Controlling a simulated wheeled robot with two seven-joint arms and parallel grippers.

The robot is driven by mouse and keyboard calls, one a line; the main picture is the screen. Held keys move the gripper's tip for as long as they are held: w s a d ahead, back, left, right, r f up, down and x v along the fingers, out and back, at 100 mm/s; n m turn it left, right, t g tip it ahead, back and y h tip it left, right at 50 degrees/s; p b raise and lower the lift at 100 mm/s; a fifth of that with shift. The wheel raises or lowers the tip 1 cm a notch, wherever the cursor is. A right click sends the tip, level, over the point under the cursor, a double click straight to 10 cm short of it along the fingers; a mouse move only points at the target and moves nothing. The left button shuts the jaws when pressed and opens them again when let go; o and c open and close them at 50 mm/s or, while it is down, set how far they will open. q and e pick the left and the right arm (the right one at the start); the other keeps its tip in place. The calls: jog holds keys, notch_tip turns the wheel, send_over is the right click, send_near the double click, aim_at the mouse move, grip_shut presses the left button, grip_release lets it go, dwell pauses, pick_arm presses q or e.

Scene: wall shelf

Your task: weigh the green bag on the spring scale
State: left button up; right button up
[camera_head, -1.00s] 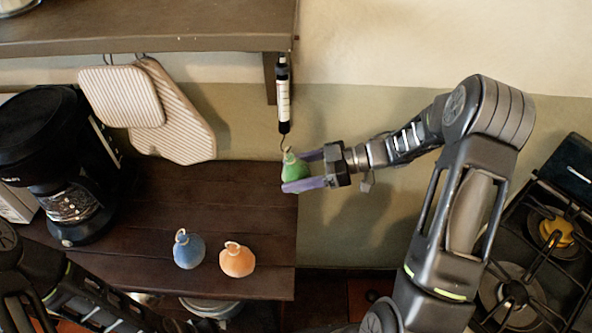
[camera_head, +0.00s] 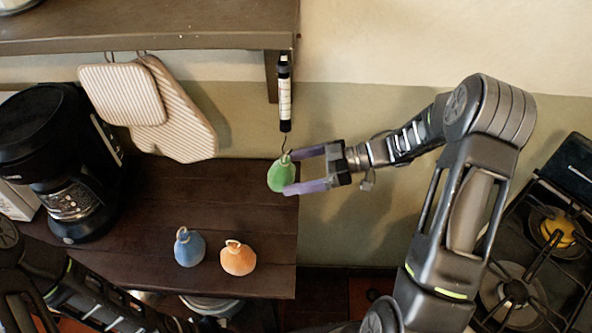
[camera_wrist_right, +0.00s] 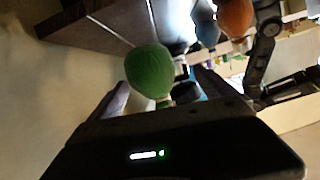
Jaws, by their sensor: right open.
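The green bag (camera_head: 281,177) is right under the hook of the spring scale (camera_head: 285,100), its top at the hook; it appears to hang there. The scale hangs from the right end of the wall shelf. My right gripper (camera_head: 305,172) is open, with its purple fingers just right of the bag and their tips close to it. In the right wrist view, the green bag (camera_wrist_right: 149,71) shows ahead of the spread fingers (camera_wrist_right: 160,98). My left arm shows at the lower left, but its gripper cannot be made out.
A blue bag (camera_head: 189,249) and an orange bag (camera_head: 238,259) stand on the dark wooden counter (camera_head: 150,255). A coffee maker (camera_head: 60,150) is at left, oven mitts (camera_head: 175,120) hang under the shelf (camera_head: 150,30), and a gas stove (camera_head: 540,250) is at right.

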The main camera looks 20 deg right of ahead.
jog(key=shift+s+d, duration=0.15)
jog(key=shift+d, duration=0.4)
jog(key=b+v, duration=0.1)
jog(key=v, duration=0.5)
jog(key=shift+s+d+r, duration=0.2)
jog(key=shift+d+r, duration=0.1)
